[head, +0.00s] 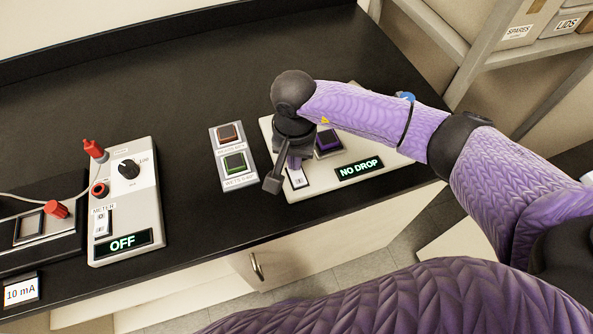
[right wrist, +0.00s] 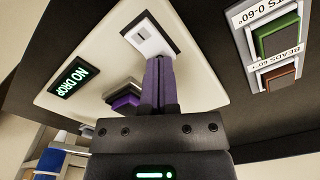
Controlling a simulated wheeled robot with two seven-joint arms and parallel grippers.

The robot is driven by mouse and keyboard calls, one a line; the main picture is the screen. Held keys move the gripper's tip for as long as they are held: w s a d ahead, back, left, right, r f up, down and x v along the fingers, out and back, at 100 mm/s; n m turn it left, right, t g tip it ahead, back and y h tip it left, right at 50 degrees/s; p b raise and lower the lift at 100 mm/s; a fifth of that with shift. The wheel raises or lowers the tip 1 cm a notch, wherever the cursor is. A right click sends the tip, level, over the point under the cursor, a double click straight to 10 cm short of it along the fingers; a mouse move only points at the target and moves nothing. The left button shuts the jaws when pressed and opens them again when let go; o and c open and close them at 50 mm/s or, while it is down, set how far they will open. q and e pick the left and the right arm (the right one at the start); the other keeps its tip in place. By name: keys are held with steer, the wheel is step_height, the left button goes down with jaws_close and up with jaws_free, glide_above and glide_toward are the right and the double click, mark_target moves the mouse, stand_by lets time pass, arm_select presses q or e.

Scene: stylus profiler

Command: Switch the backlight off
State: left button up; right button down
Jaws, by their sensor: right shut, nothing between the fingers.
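A pale panel (right wrist: 70,107) carries a lit display reading NO DROP (head: 359,168), a purple square button (head: 328,141) and a small white rocker switch (head: 297,178). The switch's label is not readable. My right gripper (head: 293,163) is above this panel at the switch. In the right wrist view its purple fingers (right wrist: 158,62) are together and empty, with their tips at the lower edge of the switch plate (right wrist: 147,35). I cannot tell whether they touch it. My left gripper is not in view.
A small box with a red-brown button (head: 228,133) and a green button (head: 235,163) stands left of the panel. Further left is a METER unit with a knob (head: 128,168) and a display reading OFF (head: 122,242). The dark bench top (head: 180,70) is clear behind.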

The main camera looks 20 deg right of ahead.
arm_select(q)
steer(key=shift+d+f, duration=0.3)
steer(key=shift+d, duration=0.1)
arm_select(e)
steer(key=shift+f, duration=0.35)
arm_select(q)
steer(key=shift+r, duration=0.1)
arm_select(e)
steer(key=shift+r, duration=0.15)
step_height(320, 180, up, 7)
steer(key=p, duration=0.4)
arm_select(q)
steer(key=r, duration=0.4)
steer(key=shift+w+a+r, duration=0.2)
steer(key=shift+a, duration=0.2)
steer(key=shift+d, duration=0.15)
